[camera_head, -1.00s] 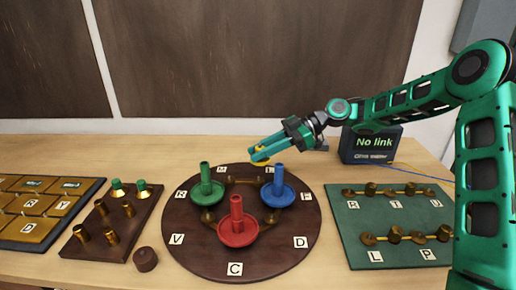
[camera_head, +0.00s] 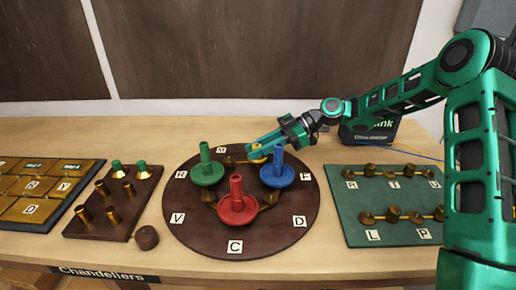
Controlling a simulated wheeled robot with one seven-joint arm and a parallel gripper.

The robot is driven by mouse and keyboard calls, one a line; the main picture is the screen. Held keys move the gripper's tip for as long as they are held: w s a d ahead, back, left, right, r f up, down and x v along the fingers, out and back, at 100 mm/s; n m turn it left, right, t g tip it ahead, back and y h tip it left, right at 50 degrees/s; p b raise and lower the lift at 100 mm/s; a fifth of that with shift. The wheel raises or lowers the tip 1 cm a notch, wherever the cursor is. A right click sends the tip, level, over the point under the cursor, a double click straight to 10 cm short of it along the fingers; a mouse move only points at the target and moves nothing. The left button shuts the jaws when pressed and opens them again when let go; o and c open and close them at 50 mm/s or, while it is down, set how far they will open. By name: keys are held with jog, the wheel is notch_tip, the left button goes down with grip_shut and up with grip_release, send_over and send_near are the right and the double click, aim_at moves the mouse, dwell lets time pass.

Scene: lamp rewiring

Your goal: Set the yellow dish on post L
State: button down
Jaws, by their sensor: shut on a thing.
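My gripper (camera_head: 260,153) is shut on a small yellow dish (camera_head: 257,148), mostly hidden by the fingers. It is over the back of the round dark board (camera_head: 200,232), just behind and left of the blue dish with its upright stem (camera_head: 278,172). I cannot tell whether the yellow dish touches anything. A green dish (camera_head: 207,174) is at the left of the board and a red dish (camera_head: 237,208) at the front. A card marked L (camera_head: 373,236) is on the green board at the right. Any post under the gripper is hidden.
A brass-posted green board (camera_head: 390,222) is on the right. A brown rack (camera_head: 118,228) with brass pegs and two green-topped pieces stands at the left, beside a brown knob (camera_head: 146,238). A dark display box (camera_head: 370,131) is behind my arm.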

jog(key=shift+f, duration=0.45)
dwell(0.3)
jog(key=c, duration=1.4)
grip_release()
jog(key=shift+c, duration=0.2)
jog(key=v, duration=1)
jog(key=shift+w+d+r, duration=0.1)
jog(key=shift+w+d, duration=0.1)
jog(key=shift+d, duration=0.15)
